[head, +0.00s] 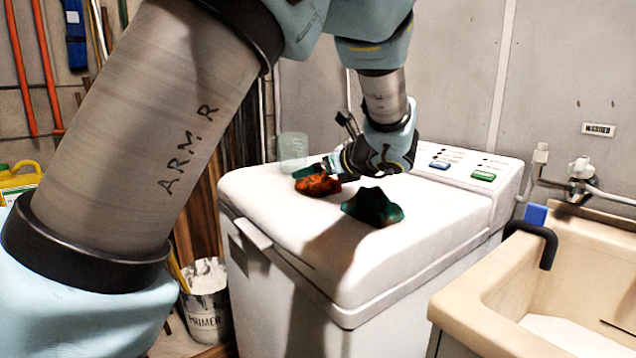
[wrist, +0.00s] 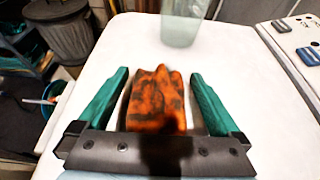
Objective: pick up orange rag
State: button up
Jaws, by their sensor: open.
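The orange rag (wrist: 155,100) is a crumpled orange cloth with dark stains, lying on the white washer lid (wrist: 232,75). In the wrist view it sits between the two teal fingers of my gripper (wrist: 158,95), with a gap on each side. My gripper is open. In the head view the rag (head: 318,186) shows just below my gripper (head: 312,172), which partly covers it. Whether the fingers touch the lid is not clear.
A dark teal rag (head: 373,207) lies on the lid nearer the front. A clear cup (head: 293,151) stands behind the orange rag. The washer's control panel (head: 470,168) is at the back right. A beige sink (head: 480,290) stands at the right.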

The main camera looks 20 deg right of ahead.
jog(key=shift+c, duration=0.2)
jog(key=c, duration=1.1)
jog(key=shift+r, duration=0.1)
